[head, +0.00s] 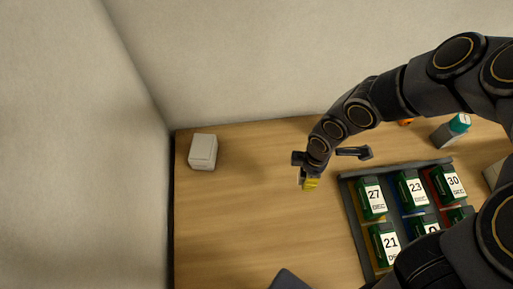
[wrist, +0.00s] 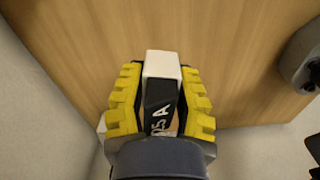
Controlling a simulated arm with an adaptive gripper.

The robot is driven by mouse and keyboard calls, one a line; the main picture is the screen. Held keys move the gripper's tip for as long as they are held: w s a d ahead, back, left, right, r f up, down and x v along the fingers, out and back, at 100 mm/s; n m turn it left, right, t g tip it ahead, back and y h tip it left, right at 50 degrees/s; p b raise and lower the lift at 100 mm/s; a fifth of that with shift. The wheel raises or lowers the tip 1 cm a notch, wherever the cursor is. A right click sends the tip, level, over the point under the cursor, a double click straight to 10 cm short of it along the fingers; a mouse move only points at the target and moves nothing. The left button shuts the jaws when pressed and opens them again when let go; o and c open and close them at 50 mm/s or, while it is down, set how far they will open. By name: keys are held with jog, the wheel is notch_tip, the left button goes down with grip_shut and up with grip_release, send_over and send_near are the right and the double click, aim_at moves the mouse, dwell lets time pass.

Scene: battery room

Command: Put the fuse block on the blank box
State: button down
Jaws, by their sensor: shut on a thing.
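The fuse block (wrist: 162,66) is white at one end, with a dark label reading "25 A". My gripper (wrist: 158,95) is shut on it, with a yellow ribbed finger on each side. In the head view my gripper (head: 311,183) is over the table, left of the tray, and the block is mostly hidden there. The blank box (head: 203,151) is a plain white box on the table at the far left, well apart from my gripper. In the wrist view a small pale patch shows beside the left finger; I cannot tell what it is.
A grey tray (head: 349,200) holds several green blocks with dates. A grey item with a teal top (head: 459,123) and an orange thing (head: 406,122) stand at the back right. Walls bound the table behind and at left. The wood between box and tray is clear.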

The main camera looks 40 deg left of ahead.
jog(key=shift+r, duration=0.1)
jog(key=shift+s+a+r, duration=0.1)
jog(key=shift+r, duration=0.1)
jog(key=s+a+r+n, duration=0.2)
jog(key=s+a+r, duration=0.7)
jog(key=s+a, duration=0.4)
send_over(201, 145)
jog(key=d, duration=0.1)
jog(key=f, duration=0.8)
jog(key=shift+s+f, duration=0.2)
jog(key=shift+f, duration=0.1)
jog(key=shift+w+a+f, duration=0.2)
jog(key=shift+a+f, duration=0.25)
jog(key=shift+f, duration=1.55)
